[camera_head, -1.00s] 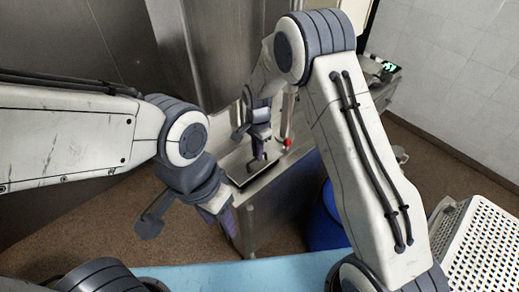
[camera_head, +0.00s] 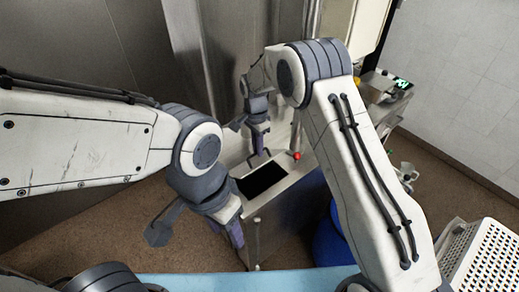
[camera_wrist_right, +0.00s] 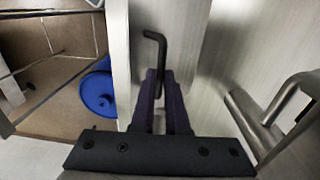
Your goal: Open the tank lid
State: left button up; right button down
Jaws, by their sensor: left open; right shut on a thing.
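The metal tank (camera_head: 280,210) stands in the middle of the head view, with a dark rectangular opening (camera_head: 265,179) in its top. My right gripper (camera_head: 258,150) is above the back of this opening. In the right wrist view, my right gripper (camera_wrist_right: 164,85) is shut on a black bent handle (camera_wrist_right: 160,45) in front of a brushed metal surface. The lid's outline is hard to make out in the head view. My left gripper (camera_head: 235,236) is open and empty, pointing down at the tank's front left side.
A red knob (camera_head: 297,156) is at the tank's right rim. A blue barrel (camera_head: 330,240) stands right of the tank, partly behind my right arm. A white perforated basket (camera_head: 490,262) is at the lower right. A light blue surface (camera_head: 230,283) runs along the bottom.

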jog(key=shift+a+f, duration=0.1)
jog(key=shift+f, duration=0.05)
jog(key=c, duration=1)
grip_release()
jog(key=shift+c, duration=0.2)
jog(key=shift+o, duration=0.6)
jog(key=shift+w+a+f, duration=0.1)
jog(key=shift+w, duration=0.05)
jog(key=shift+r, duration=0.3)
